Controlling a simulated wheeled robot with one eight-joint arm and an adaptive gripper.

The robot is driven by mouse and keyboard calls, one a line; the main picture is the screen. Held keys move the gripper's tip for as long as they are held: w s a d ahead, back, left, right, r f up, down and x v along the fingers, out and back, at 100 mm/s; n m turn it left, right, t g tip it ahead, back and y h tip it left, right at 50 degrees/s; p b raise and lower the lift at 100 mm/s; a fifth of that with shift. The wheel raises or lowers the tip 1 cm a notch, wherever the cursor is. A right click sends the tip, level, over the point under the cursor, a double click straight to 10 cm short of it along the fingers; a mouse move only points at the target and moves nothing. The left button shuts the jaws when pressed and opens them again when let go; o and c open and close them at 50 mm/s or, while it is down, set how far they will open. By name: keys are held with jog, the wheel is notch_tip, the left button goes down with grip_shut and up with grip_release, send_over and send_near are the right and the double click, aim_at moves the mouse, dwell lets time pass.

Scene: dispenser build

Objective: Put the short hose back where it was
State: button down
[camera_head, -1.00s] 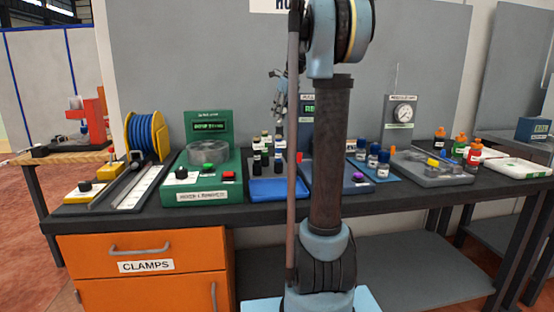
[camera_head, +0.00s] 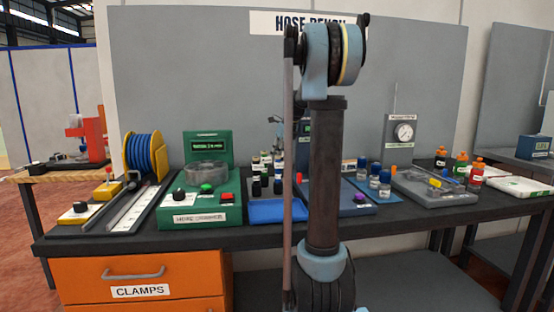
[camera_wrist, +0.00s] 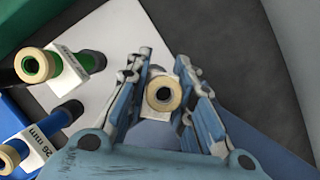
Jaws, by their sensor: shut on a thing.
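My gripper (camera_wrist: 163,95) is shut on a short hose (camera_wrist: 174,93) in the wrist view. I see the hose end-on, with a tan ring around a dark hole and a white label beside it. In the head view my gripper is mostly hidden behind my arm, above the group of dark labelled hoses (camera_head: 265,185) on the bench.
A blue hose reel (camera_head: 146,152) is further left. Blue-capped bottles (camera_head: 373,175) and a grey tray (camera_head: 445,196) lie to the right. My arm blocks the bench's middle.

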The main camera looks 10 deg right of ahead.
jog(key=shift+f, duration=0.3)
jog(key=c, duration=1.4)
grip_release()
jog(key=v, duration=1.2)
